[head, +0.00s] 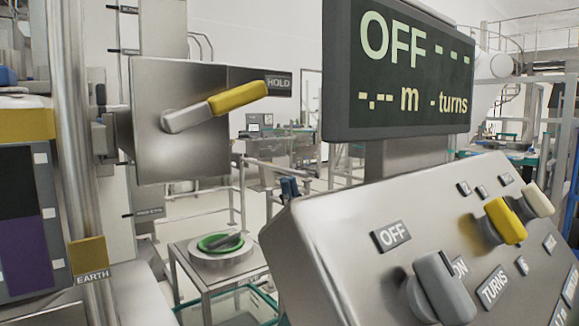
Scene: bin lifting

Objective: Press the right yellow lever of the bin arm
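A lever with a grey base and a yellow grip (237,97) sits on the face of a square metal box (180,75). It slants up to the right, its tip beside a HOLD label (278,83). A short yellow lever (507,222) stands on the sloped metal control panel (335,245) at the right. I cannot tell from this view which of these belongs to the bin arm. No bin arm can be made out. I cannot clearly make out my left gripper or its fingers. My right gripper is not in view. Nothing visibly touches either yellow lever.
A dark display (400,70) reading OFF stands above the panel. The panel also has a grey knob (445,290) and a cream knob (537,200). A vertical pole (70,130) stands at left, near an EARTH label (92,275). A small table holds a green ring (215,243).

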